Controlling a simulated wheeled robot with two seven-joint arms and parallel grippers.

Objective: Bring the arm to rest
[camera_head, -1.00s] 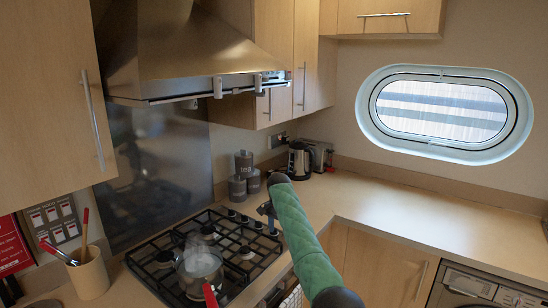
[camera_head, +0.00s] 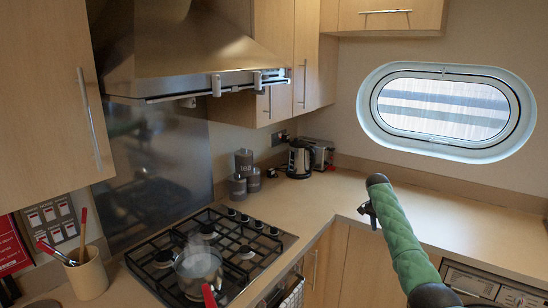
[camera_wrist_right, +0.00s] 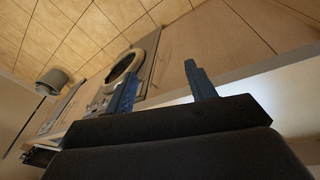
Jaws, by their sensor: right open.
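My right arm, in a green quilted sleeve, comes in from the lower right in the head view. My right gripper (camera_head: 368,211) is small and dark there, at the arm's far end, in front of the worktop edge near the inner corner. In the right wrist view my right gripper (camera_wrist_right: 164,88) shows two blue fingers spread well apart with nothing between them. My left gripper is in neither view.
A gas hob (camera_head: 210,252) bears a steaming pot (camera_head: 199,268). A utensil pot (camera_head: 88,275) stands left of it. A kettle (camera_head: 300,158) and canisters (camera_head: 239,186) stand at the back. The worktop (camera_head: 440,222) on the right is clear. A washing machine (camera_head: 475,283) is below.

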